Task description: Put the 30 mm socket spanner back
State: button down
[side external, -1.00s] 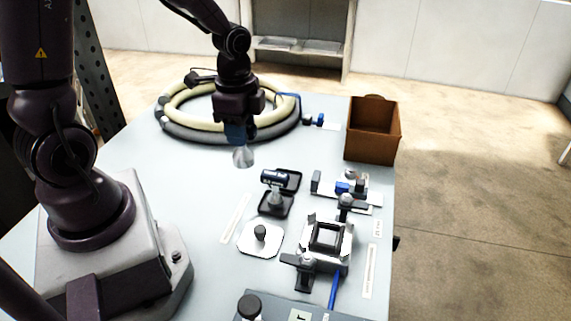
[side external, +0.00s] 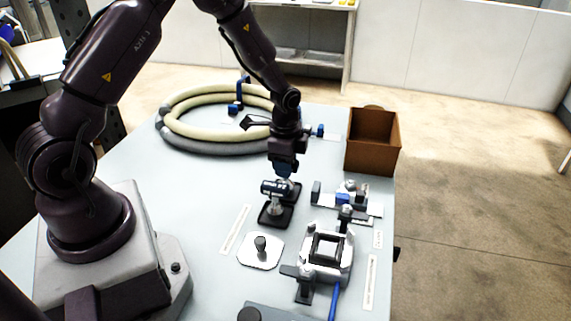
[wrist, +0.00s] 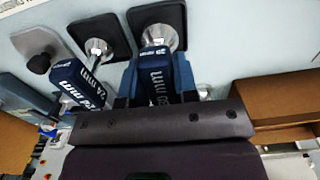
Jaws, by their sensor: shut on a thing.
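My gripper (side external: 284,168) is shut on the blue handle of the 30 mm socket spanner, whose silver socket (side external: 283,187) points down at the rear black stand (side external: 296,192). In the wrist view my gripper's fingers (wrist: 157,78) flank the blue labelled handle (wrist: 159,85), and the socket (wrist: 157,34) lies over the black pad (wrist: 146,17). I cannot tell whether the socket touches the stand. The 24 mm spanner (side external: 272,187) stands upright in the front black stand (side external: 265,218), close beside; it also shows in the wrist view (wrist: 75,83).
A white plate with a dark knob (side external: 260,245) sits in front of the stands. A clamped metal fixture (side external: 327,250) and small blue-and-grey parts (side external: 345,197) lie to the right. A brown bin (side external: 372,142) stands at the back right. A coiled hose (side external: 185,139) lies behind.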

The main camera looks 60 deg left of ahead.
jog(key=shift+f, duration=0.15)
jog(key=c, duration=0.9)
grip_release()
jog(key=shift+f, duration=0.1)
notch_tip(320, 180, up, 19)
jog(key=s+d+n+t, duration=0.1)
jog(key=s+d+n, duration=0.1)
jog(key=s+d, duration=0.1)
jog(key=s+d+r+n+t, duration=0.1)
jog(key=s+d+r+n, duration=0.1)
jog(key=s, duration=0.3)
jog(key=s+d+r+n+t, duration=0.2)
jog(key=s+r, duration=0.2)
jog(key=s, duration=0.2)
jog(key=s+d+r+n+t, duration=0.1)
jog(key=s+d+r+n, duration=0.1)
jog(key=s+r+n, duration=0.1)
jog(key=shift+s+d+r+t, duration=0.15)
jog(key=shift+s+r, duration=0.1)
jog(key=shift+s, duration=0.35)
jog(key=shift+s+d+r+t, duration=0.15)
jog(key=shift+s+r, duration=0.1)
jog(key=shift+s, duration=0.35)
